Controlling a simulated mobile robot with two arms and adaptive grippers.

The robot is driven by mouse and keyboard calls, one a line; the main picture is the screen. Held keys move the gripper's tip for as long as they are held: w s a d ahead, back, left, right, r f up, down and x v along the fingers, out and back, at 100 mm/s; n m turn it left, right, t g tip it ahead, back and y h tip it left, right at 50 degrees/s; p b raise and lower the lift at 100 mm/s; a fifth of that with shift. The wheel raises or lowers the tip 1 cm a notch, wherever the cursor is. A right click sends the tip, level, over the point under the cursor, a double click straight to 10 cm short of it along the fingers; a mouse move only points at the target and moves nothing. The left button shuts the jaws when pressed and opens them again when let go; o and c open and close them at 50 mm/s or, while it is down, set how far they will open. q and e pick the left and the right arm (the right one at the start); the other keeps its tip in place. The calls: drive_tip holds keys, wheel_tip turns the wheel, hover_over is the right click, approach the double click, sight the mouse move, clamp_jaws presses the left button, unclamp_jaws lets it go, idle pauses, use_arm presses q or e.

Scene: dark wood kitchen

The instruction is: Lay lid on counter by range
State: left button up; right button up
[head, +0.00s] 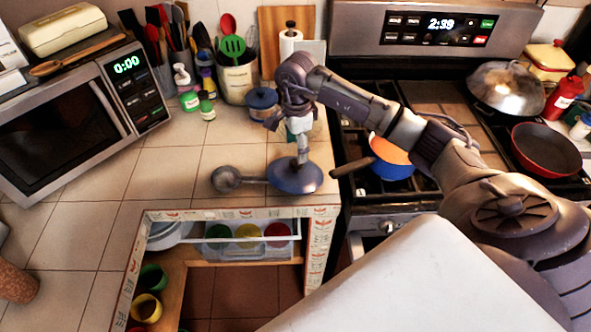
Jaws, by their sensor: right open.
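A round dark blue lid (290,183) lies about flat on the tiled counter (165,165), close to the counter's right edge beside the range. My right gripper (302,158) points down over the middle of the lid and is open. The fingertips are small and dark, and I cannot tell whether they touch the lid's knob. A blue pot (392,171) with orange inside stands uncovered on the range (375,208), its dark handle pointing left. My left gripper is out of view.
A ladle (226,179) lies left of the lid, its handle reaching the lid's rim. A small blue lidded jar (262,103) and a utensil crock (238,80) stand behind. An open drawer or cabinet (247,240) is below in front. Counter tiles toward the microwave (75,120) are clear.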

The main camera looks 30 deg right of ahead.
sight(296, 162)
drive_tip(key=shift+a+f+p, duration=0.1)
drive_tip(key=shift+f+p, duration=0.15)
drive_tip(key=shift+p, duration=0.05)
wheel_tip(296, 162, down, 4)
drive_tip(key=shift+s+a+r+p, duration=0.15)
drive_tip(key=shift+r+p, duration=0.05)
drive_tip(key=shift+p, duration=0.9)
drive_tip(key=shift+f, duration=0.65)
clamp_jaws()
drive_tip(key=shift+r, duration=0.1)
